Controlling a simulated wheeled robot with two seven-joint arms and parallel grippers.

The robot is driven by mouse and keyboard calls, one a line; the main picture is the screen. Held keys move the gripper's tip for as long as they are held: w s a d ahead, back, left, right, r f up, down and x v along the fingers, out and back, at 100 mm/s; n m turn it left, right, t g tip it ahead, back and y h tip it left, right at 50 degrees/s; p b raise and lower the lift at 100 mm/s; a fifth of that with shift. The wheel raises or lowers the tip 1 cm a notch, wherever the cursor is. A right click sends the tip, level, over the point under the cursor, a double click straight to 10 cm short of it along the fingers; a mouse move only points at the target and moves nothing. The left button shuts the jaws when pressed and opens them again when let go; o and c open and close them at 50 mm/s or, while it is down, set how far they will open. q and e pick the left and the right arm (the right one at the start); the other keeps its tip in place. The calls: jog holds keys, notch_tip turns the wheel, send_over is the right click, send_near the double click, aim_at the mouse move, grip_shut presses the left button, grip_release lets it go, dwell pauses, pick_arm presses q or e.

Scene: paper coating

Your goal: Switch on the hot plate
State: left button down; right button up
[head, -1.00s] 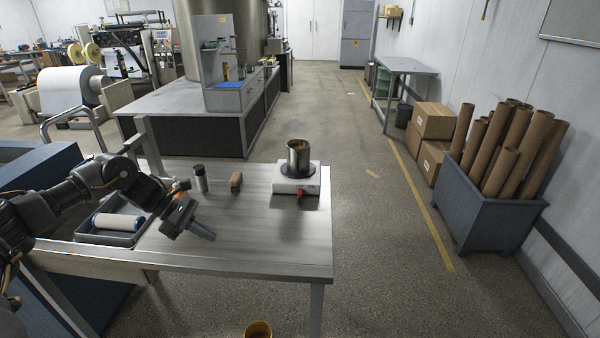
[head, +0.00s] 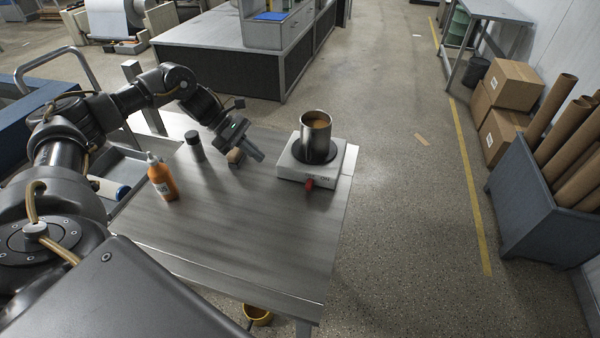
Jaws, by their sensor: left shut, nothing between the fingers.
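The white hot plate (head: 290,166) stands at the far right part of the metal table, with a red knob (head: 309,184) on its front side beside small lettering. A metal pot (head: 316,135) with brown contents stands upright on its dark heating disc. My left gripper (head: 259,156) is shut and empty, a little left of the hot plate. It is apart from the plate and appears above the table. It partly covers a small brown block (head: 235,156). My right gripper is not in view.
An orange bottle (head: 161,178) and a dark-capped jar (head: 194,145) stand on the table's left side. A grey tray (head: 112,159) with a roller is at the left edge. The table's front middle (head: 240,235) is clear. A yellow bucket (head: 257,314) is on the floor.

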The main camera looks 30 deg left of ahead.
pick_arm(q)
jog(key=p, duration=0.5)
send_near(296, 188)
jog(key=x, duration=0.4)
jog(key=shift+s+d, duration=0.1)
jog(key=shift+d, duration=0.2)
jog(key=d, duration=0.1)
jog(key=w+d+p, duration=0.1)
jog(key=d, duration=0.1)
jog(key=shift+p, duration=0.3)
jog(key=shift+d+f, duration=0.1)
jog(key=shift+d, duration=0.2)
